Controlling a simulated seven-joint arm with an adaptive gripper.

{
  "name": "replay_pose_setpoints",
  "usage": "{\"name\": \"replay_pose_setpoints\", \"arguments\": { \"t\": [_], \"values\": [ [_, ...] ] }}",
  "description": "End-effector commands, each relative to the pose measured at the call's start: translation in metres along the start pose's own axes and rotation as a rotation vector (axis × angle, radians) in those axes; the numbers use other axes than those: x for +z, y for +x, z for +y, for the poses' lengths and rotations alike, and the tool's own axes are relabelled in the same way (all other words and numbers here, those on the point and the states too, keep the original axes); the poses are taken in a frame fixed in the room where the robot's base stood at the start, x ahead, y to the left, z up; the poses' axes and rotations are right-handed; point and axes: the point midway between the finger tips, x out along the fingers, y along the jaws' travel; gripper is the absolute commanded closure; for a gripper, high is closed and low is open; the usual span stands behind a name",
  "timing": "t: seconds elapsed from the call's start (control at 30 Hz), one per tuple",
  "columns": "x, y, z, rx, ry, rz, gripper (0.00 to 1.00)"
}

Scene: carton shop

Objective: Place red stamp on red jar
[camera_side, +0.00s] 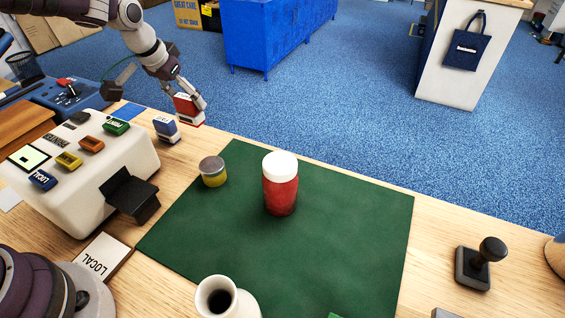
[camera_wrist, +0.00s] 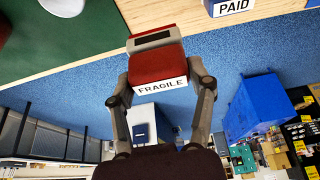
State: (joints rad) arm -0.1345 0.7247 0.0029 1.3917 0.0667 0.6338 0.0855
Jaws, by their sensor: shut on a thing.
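The red stamp (camera_side: 187,110) has a white label and is held at the far left edge of the table. In the wrist view the red stamp (camera_wrist: 156,64) shows its label, which reads FRAGILE. My gripper (camera_side: 190,98) is shut on it, with a finger on each side in the wrist view (camera_wrist: 160,88). The red jar (camera_side: 281,190) has a white lid and stands upright on the green mat (camera_side: 330,245), to the right of my gripper and apart from it. In the wrist view a white round top (camera_wrist: 62,5) shows at the upper edge, probably the jar's lid.
A blue stamp (camera_side: 167,130) stands just left of the held stamp. A small yellow jar (camera_side: 213,171) stands between my gripper and the red jar. The mat's right part is clear.

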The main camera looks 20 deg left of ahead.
Motion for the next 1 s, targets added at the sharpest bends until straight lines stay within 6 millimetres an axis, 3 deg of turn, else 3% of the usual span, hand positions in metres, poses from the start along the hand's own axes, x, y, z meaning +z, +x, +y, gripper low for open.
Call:
{"name": "replay_pose_setpoints", "arguments": {
  "t": [0.13,0.27,0.37,0.5,0.6,0.8,0.9,1.0],
  "values": [
    [-0.007,-0.024,0.007,0.009,0.022,0.003,0.82],
    [0.002,-0.052,0.036,0.051,0.124,0.002,0.82],
    [0.023,-0.079,0.068,0.103,0.249,0.002,0.82],
    [0.067,-0.116,0.109,0.184,0.445,0.001,0.82],
    [0.101,-0.136,0.128,0.236,0.570,0.003,0.82],
    [0.143,-0.152,0.142,0.295,0.710,0.003,0.82],
    [0.142,-0.150,0.147,0.303,0.729,-0.001,0.82],
    [0.125,-0.139,0.159,0.305,0.731,-0.004,0.82]
  ]
}}
